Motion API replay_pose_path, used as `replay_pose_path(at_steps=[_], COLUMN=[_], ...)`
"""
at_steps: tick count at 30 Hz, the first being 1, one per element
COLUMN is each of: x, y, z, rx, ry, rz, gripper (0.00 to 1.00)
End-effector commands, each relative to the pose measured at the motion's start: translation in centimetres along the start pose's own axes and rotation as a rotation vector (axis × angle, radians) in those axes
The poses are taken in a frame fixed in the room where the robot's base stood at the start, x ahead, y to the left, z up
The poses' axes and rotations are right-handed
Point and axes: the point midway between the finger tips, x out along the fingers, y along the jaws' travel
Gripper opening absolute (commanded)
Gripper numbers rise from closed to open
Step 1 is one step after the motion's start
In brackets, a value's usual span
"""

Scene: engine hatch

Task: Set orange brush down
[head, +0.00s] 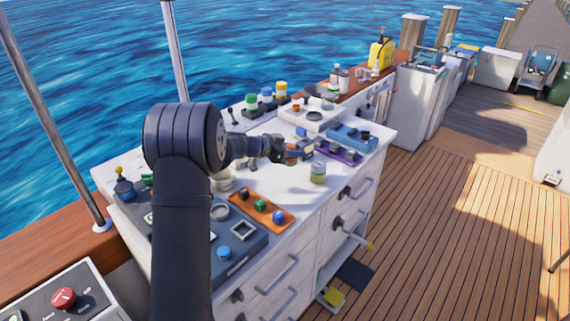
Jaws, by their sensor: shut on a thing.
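My gripper (283,151) is small in the head view, at the end of my dark arm, over the middle of the white worktop (278,181). It is shut on a small orange thing, the orange brush (291,147), which shows only in part between and beside the jaws. The brush's bristles cannot be made out. The gap between the brush and the worktop is hard to judge from this angle. My arm hides part of the worktop's left side.
A green-banded jar (318,172) stands right of my gripper. A purple tray (338,152) and blue tray (352,137) lie behind it. An orange tray (258,209) with small pieces lies in front. Bare worktop lies between the jar and the orange tray.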

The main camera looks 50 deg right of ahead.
Motion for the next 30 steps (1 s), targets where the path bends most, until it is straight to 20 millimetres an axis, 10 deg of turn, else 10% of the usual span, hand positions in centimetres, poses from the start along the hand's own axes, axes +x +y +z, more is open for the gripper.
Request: replay_pose_path(at_steps=[7, 30], x=[-0.5, 1.0], y=[-3.2, -3.5], z=[2.4, 6.6], rx=[0.0, 0.0], ry=[0.001, 0.001], rz=[0.0, 0.0], gripper=[0.05, 0.05])
